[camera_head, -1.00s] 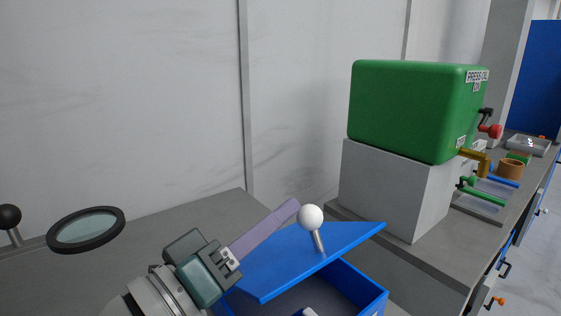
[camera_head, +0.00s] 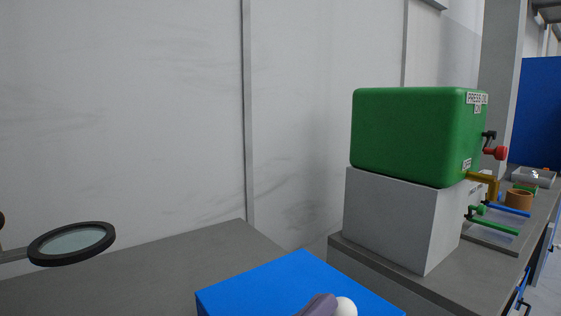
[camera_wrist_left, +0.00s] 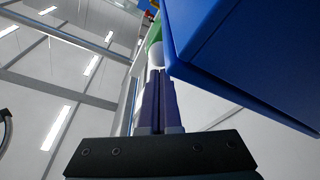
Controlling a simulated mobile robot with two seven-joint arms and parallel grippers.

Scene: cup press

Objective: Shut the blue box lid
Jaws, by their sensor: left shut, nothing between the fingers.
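The blue box lid (camera_head: 290,280) is at the bottom of the head view, with its near part cut off by the frame edge. No gap or box inside shows there; I cannot tell whether the lid lies fully flat. Its white ball knob (camera_head: 345,307) stands beside my left gripper (camera_head: 320,304), of which only the purple finger ends show. In the left wrist view the purple fingers (camera_wrist_left: 158,90) are shut together and empty. The white knob (camera_wrist_left: 156,53) is just past their tips, and blue surfaces of the box (camera_wrist_left: 240,60) are close on the right. My right gripper is not in view.
A green press box (camera_head: 415,135) on a grey-white block (camera_head: 395,220) stands right of the blue lid. A round black-rimmed disc (camera_head: 72,243) is at the left. The grey counter (camera_head: 150,280) between disc and lid is clear. A wall closes the back.

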